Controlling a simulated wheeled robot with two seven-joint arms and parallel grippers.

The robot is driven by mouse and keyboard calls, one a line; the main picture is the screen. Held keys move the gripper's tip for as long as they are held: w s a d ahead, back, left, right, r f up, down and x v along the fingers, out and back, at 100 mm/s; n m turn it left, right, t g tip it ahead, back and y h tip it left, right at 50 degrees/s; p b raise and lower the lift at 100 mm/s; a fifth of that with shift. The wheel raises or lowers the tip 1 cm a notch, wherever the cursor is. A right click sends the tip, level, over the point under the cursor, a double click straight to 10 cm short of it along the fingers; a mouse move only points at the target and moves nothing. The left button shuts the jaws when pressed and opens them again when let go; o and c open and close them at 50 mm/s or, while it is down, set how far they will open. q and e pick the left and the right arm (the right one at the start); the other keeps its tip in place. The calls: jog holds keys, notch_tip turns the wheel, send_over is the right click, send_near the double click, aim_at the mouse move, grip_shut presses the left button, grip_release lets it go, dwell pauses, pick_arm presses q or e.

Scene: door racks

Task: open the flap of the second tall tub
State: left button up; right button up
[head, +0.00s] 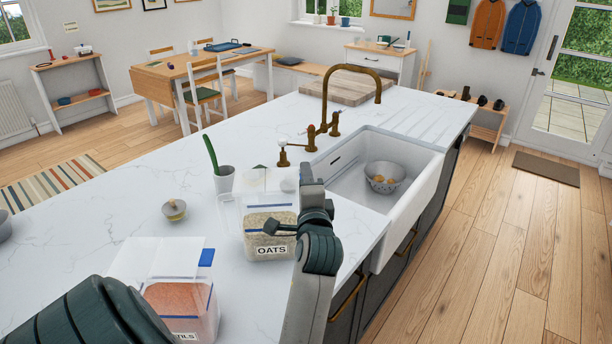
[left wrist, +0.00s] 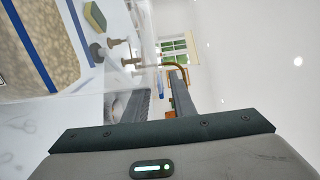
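The oats tub (head: 262,246) is a clear tall tub with a blue strip on it, on the white counter. A clear panel shows at its left side; I cannot tell how its flap stands. In the left wrist view the tub (left wrist: 40,50) is at the left, sideways, with blue edges. Another clear tub (head: 185,300), with orange-red contents, stands nearer, with a pale panel at its top. My left gripper (head: 308,182) is beside the oats tub, on its right. In the left wrist view its fingers (left wrist: 167,103) are apart, with no clear hold on anything. My right gripper is out of view.
The sink (head: 345,190) with a colander (head: 386,178) lies to the right, behind it a brass tap (head: 326,100).

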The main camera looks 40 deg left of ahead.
pick_arm(q)
grip_shut()
dwell(0.4)
dwell(1.0)
